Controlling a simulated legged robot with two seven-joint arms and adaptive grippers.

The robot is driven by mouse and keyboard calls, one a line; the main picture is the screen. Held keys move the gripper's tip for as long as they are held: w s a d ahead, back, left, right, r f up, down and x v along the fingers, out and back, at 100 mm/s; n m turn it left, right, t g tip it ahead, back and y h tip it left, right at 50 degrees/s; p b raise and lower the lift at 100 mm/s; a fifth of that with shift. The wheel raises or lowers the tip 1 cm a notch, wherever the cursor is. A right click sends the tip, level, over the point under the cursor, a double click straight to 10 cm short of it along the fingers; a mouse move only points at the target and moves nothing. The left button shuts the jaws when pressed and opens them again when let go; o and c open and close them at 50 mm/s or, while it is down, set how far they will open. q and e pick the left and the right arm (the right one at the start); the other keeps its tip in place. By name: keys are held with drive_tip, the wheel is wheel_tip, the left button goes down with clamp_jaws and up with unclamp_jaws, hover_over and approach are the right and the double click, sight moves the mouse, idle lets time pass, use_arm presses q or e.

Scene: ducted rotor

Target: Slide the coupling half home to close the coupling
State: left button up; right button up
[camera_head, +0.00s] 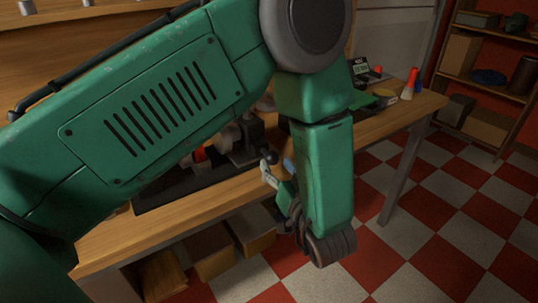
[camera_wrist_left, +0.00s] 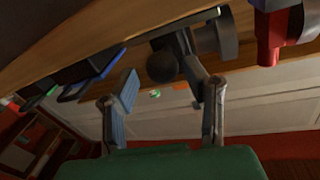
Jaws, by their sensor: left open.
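My left gripper (camera_head: 278,168) is open beside the front edge of the bench, at the right end of a machine on a black base (camera_head: 165,196). In the left wrist view its two fingers (camera_wrist_left: 166,84) stand apart, with a dark round knob (camera_wrist_left: 161,67) showing between and beyond them. That knob (camera_head: 271,157) is close to the fingertips in the head view; I cannot tell whether they touch. Grey round parts (camera_wrist_left: 212,38) and a red part (camera_wrist_left: 268,40) lie to its right. My forearm hides much of the machine, and I cannot pick out the coupling half for certain.
The wooden bench (camera_head: 235,190) carries a small meter (camera_head: 360,68) and red-tipped cones (camera_head: 410,82) at its right end. Cardboard boxes (camera_head: 208,250) sit below it. A shelf (camera_head: 485,85) stands at the far right. The checkered floor (camera_head: 430,210) in front is clear.

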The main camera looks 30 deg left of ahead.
sight(267, 154)
use_arm(q)
drive_tip(key=x, duration=0.5)
drive_tip(key=shift+w+a, duration=0.1)
drive_tip(key=shift+a, duration=0.25)
drive_tip(key=shift+d, duration=0.1)
clamp_jaws()
drive_tip(key=shift+f, duration=0.1)
